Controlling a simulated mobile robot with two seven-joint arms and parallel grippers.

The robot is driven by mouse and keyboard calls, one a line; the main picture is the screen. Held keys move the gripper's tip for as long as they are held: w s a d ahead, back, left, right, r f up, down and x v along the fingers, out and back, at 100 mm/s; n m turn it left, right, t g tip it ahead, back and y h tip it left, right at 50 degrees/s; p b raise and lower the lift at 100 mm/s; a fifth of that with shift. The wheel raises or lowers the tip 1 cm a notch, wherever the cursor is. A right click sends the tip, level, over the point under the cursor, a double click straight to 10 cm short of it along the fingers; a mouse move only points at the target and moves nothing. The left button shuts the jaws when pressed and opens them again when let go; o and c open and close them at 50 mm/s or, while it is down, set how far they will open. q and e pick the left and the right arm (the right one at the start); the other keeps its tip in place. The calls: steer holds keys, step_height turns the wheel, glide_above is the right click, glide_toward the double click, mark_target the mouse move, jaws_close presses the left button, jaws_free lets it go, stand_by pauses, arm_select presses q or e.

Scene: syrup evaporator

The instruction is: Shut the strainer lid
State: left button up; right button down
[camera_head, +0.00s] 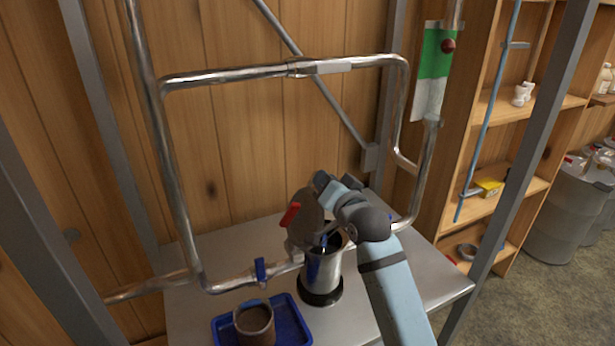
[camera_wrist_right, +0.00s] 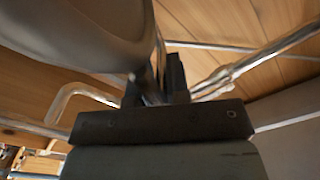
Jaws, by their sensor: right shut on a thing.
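The strainer (camera_head: 323,275) is an upright metal cylinder on a black base on the metal table. Its top looks open. The strainer lid (camera_head: 306,209) is a grey-brown round plate standing tilted up above the back left of the strainer's mouth. My right gripper (camera_head: 321,183) is at the lid's upper right edge and is shut on it. In the right wrist view, the lid (camera_wrist_right: 75,30) fills the upper left as a large grey curved surface, against the dark fingers (camera_wrist_right: 162,82). The exact grip point is partly hidden. My left gripper is not in view.
A metal pipe loop (camera_head: 240,76) rises behind the strainer. A red handle (camera_head: 290,215) is left of the lid; a blue valve handle (camera_head: 260,270) is on the lower pipe. A blue tray (camera_head: 290,322) holds a brown cup (camera_head: 254,322) at the front left. Wooden shelves (camera_head: 515,108) stand right.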

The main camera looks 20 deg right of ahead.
steer(key=d+f+m, duration=0.3)
steer(key=f, duration=0.1)
steer(key=d+f+m, duration=0.3)
steer(key=f+m, duration=0.1)
steer(key=f, duration=0.1)
steer(key=d+f+m, duration=0.4)
steer(key=shift+w+f+b, duration=0.2)
steer(key=shift+f+b, duration=0.15)
steer(key=shift+f, duration=0.05)
steer(key=shift+f+m+b, duration=0.3)
steer(key=shift+f+m, duration=0.6)
steer(key=shift+f, duration=0.2)
steer(key=c, duration=1.2)
jaws_free()
steer(key=shift+f, duration=0.1)
steer(key=shift+o, duration=0.2)
steer(key=s+b, duration=0.1)
steer(key=s, duration=1.2)
steer(key=shift+s+d+b, duration=0.2)
steer(key=shift+s+b, duration=0.15)
steer(key=shift+b, duration=0.05)
